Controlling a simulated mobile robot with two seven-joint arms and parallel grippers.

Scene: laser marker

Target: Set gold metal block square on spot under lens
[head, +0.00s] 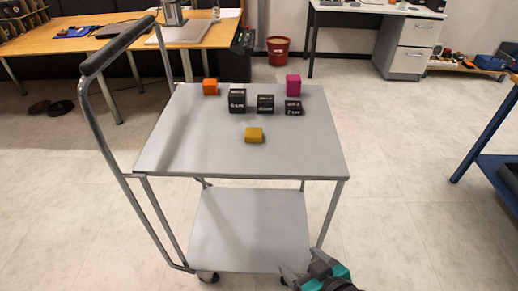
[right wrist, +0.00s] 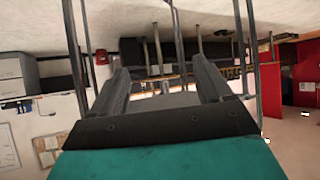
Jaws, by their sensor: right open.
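The gold metal block (head: 254,135) lies on the grey top of a cart (head: 190,150), nearer its front edge than the other blocks. My right gripper (head: 303,266) is low at the bottom of the head view, in front of the cart and well apart from the block. In the right wrist view its two fingers (right wrist: 162,80) stand wide apart with nothing between them. A machine column (head: 172,12) on a grey base plate stands on the wooden table at the back, cut off by the top edge. No lens or spot can be made out. My left gripper is out of view.
An orange block (head: 210,87), a magenta block (head: 293,85) and black labelled blocks (head: 237,100) stand farther back on the cart. The cart's handle (head: 118,45) rises at its left. A red bucket (head: 278,50) stands behind.

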